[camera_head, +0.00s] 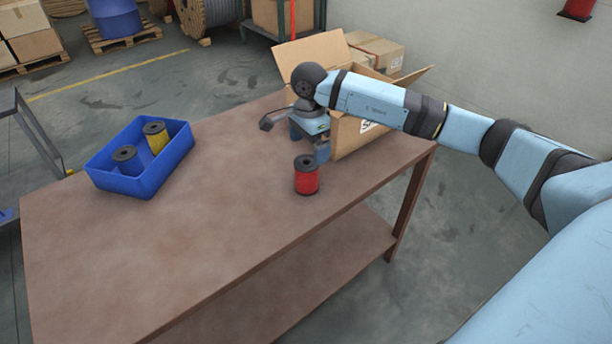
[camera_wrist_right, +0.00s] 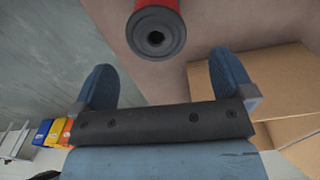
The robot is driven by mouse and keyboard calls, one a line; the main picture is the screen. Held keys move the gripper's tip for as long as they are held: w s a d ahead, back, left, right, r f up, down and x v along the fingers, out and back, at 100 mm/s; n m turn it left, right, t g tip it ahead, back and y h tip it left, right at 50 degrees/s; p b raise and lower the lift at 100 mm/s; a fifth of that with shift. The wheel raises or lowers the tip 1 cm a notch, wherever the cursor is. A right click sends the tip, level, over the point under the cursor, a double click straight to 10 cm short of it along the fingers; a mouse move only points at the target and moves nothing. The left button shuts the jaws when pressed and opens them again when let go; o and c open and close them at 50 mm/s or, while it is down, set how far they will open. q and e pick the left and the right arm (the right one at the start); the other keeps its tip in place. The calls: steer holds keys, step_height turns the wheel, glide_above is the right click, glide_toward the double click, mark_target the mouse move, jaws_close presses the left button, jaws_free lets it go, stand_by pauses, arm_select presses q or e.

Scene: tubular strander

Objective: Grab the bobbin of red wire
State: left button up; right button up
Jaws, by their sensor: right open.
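The bobbin of red wire (camera_head: 307,177) stands upright on the brown table near its right edge, with dark flanges at top and bottom. My right gripper (camera_head: 322,150) is just behind and above it in the head view. In the right wrist view the red bobbin (camera_wrist_right: 156,30) shows end-on at the top, ahead of the fingers and between their lines. The right gripper (camera_wrist_right: 165,85) is open, its two blue fingers apart with nothing between them. The bobbin appears apart from the fingers. My left gripper is not in view.
A blue bin (camera_head: 146,184) on the table's left holds a yellow bobbin (camera_head: 156,138) and a grey one (camera_head: 126,159). An open cardboard box (camera_head: 350,139) stands close behind the right gripper. The table's (camera_head: 170,250) front and middle are clear.

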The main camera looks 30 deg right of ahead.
mark_target(306, 171)
steer(key=f, duration=0.8)
steer(key=shift+s+a, duration=0.2)
steer(key=shift+a, duration=0.2)
steer(key=shift+f, duration=0.35)
steer(key=c, duration=1.2)
steer(key=shift+w+r, duration=0.1)
